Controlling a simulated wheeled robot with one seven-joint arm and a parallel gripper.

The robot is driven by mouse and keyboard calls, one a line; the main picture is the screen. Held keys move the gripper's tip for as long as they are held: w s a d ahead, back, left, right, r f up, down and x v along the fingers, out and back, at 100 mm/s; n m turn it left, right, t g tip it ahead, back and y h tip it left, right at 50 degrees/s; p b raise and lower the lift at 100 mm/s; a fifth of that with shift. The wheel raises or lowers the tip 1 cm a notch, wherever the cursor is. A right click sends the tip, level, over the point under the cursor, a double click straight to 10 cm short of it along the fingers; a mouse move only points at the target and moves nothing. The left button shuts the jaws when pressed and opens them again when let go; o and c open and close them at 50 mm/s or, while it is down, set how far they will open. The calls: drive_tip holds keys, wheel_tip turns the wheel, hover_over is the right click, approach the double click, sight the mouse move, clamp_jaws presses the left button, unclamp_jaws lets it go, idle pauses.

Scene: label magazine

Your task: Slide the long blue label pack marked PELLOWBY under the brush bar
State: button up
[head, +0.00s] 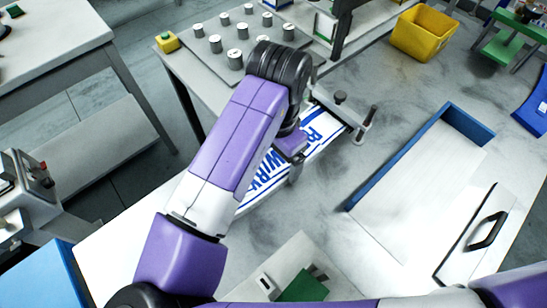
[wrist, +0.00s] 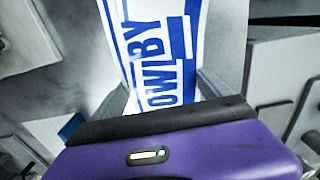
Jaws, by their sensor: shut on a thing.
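The long label pack (head: 262,178) is white with blue stripes and blue lettering. It lies slantwise beneath my arm in the head view, and my arm hides part of it. In the wrist view the pack (wrist: 183,28) shows letters ending in OWBY. My gripper (head: 294,172) is shut on the pack; it also shows at the bottom of the wrist view (wrist: 168,103). The brush bar (head: 340,113), a grey bar with dark knobs, crosses the pack's far end. I cannot tell whether that end is under the bar or just against it.
A grey plate with several metal cylinders (head: 235,60) stands beyond my arm. A blue-edged tray (head: 405,165) and a white panel with a black handle (head: 488,230) lie to the right. A yellow bin (head: 424,34) stands at the back right.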

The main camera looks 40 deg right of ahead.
drive_tip(key=shift+d+p, duration=0.9)
drive_tip(key=shift+d, duration=2.65)
drive_tip(key=o, duration=1.9)
drive_tip(key=shift+r, duration=3.95)
